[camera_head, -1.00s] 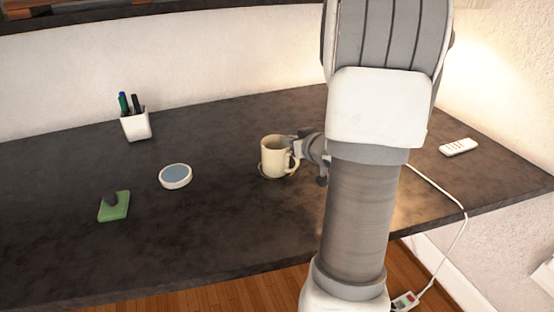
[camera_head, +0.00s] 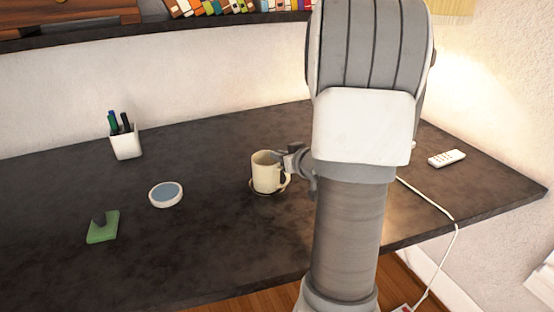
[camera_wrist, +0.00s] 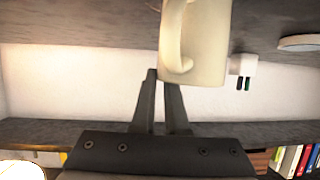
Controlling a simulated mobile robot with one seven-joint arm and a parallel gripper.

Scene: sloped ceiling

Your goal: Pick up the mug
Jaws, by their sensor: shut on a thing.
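The cream mug (camera_head: 266,173) stands upright toward the middle of the dark table, with its handle on the right, facing my arm. A thin dark round edge shows beneath it, perhaps a saucer or coaster. My gripper (camera_head: 288,160) reaches in from the right and is shut on the mug at its handle side, near the rim. In the wrist view the mug (camera_wrist: 207,45) appears upside down, with the handle at left. The fingers of my gripper (camera_wrist: 160,78) end close to the handle and rim. Their exact contact is hard to see.
On the dark table (camera_head: 200,250) are a white pen cup (camera_head: 125,143), a round white-rimmed disc (camera_head: 166,194), a green block-like item (camera_head: 103,227) and a white remote (camera_head: 447,158). A white cable (camera_head: 440,208) runs at right. A bookshelf (camera_head: 240,6) hangs above.

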